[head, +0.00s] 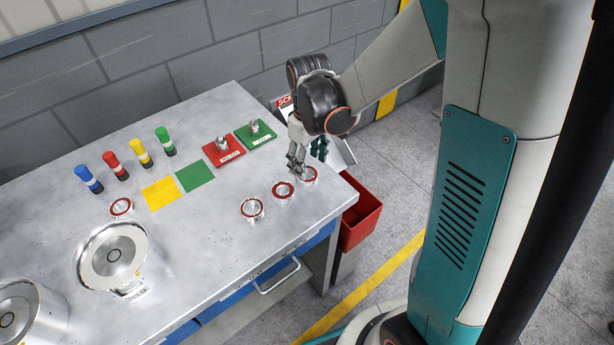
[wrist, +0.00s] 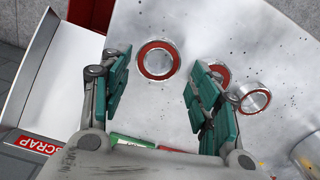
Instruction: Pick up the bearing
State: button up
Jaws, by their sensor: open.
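Several ring-shaped bearings with silver rims and red faces lie on the metal table. The nearest to my gripper (head: 308,160) is the bearing (head: 312,178) by the right edge, partly hidden by a finger in the head view. In the wrist view this bearing (wrist: 157,77) shows whole, ahead of and between the open teal-padded fingers (wrist: 157,88), with nothing between the pads. A second bearing (head: 283,196) lies to its left, and a third bearing (head: 251,216) further left. The second (wrist: 222,69) is partly behind the right finger in the wrist view; the third (wrist: 253,110) is beyond it.
A red plate (head: 223,157) and a green plate (head: 262,140) carry small metal parts. Coloured cylinders (head: 141,153) stand behind yellow and green squares. Large round housings (head: 115,290) stand at left. A red bin (head: 362,222) and a scrap chute (wrist: 20,108) lie beyond the table's edge.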

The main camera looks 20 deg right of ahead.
aim_at(307, 171)
jog(key=f, duration=0.1)
jog(key=f+b, duration=0.1)
jog(key=f, duration=0.1)
jog(key=f+b, duration=0.1)
jog(key=shift+w+f, duration=0.25)
jog(key=shift+f, duration=0.15)
jog(key=shift+r, duration=0.1)
jog(key=shift+c, duration=0.2)
jog(key=c, duration=0.8)
jog(key=shift+r, duration=0.1)
